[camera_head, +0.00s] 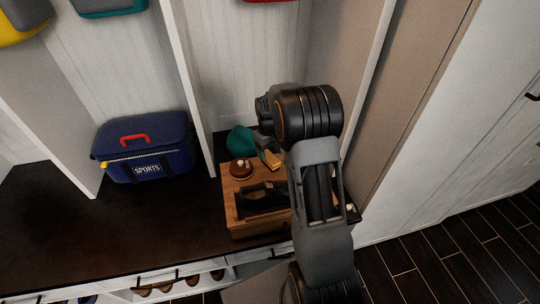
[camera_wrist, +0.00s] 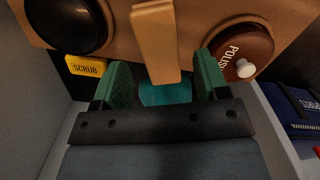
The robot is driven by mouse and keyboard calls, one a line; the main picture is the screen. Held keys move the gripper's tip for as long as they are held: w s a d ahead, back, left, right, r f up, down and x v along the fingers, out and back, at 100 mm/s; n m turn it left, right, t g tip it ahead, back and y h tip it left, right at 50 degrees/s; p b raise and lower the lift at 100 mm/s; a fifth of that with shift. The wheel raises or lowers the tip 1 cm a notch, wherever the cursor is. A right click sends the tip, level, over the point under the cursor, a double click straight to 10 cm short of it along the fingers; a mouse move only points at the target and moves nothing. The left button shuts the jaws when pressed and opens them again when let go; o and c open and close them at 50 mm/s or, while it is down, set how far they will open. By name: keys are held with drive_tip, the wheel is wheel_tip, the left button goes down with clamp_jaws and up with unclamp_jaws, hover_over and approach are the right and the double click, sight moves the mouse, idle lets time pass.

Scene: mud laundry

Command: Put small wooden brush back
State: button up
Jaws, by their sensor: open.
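My gripper (camera_wrist: 161,64) is open in the wrist view, its two green-padded fingers apart. A light wooden piece (camera_wrist: 155,38) reaches down between the fingertips, with gaps on both sides. It looks like the small wooden brush, but no bristles show, so I cannot be sure. In the head view a light wooden piece (camera_head: 270,158) shows at the back of the wooden box (camera_head: 235,213), beside my wrist. My arm hides most of the gripper and the box's right side there.
A red-brown polish tin (camera_wrist: 240,52), a black round thing (camera_wrist: 66,22) and a yellow scrub label (camera_wrist: 86,65) surround the gripper. A teal thing (camera_head: 240,140) lies behind the box. A blue sports bag (camera_head: 145,147) stands left, beyond a divider. The bench (camera_head: 60,235) is clear at front left.

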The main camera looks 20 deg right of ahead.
sight(269, 156)
wheel_tip(269, 156, up, 8)
drive_tip(key=p, duration=0.1)
drive_tip(key=s+a+r+m+t, duration=0.1)
drive_tip(key=s+a+r+t, duration=0.1)
drive_tip(key=s+a+r, duration=0.65)
drive_tip(key=s+a+f+m+t, duration=0.1)
drive_tip(key=s+f, duration=0.1)
drive_tip(key=s, duration=1.1)
drive_tip(key=shift+s+a+f+t, duration=0.15)
drive_tip(key=shift+s+a+t, duration=0.05)
drive_tip(key=shift+a+t, duration=0.15)
drive_tip(key=shift+p, duration=0.3)
drive_tip(key=w+d+r+n+t+p, duration=0.1)
drive_tip(key=w+r+n+t+p, duration=0.35)
drive_tip(key=r+p, duration=0.65)
drive_tip(key=s+a+r+m+g+p, duration=0.1)
drive_tip(key=s+r+m+g+p, duration=0.3)
drive_tip(key=s+r+p, duration=0.1)
wheel_tip(269, 156, up, 2)
drive_tip(key=shift+a+r+m+p, duration=0.25)
drive_tip(key=shift+a+m+p, duration=0.1)
drive_tip(key=shift+p, duration=0.2)
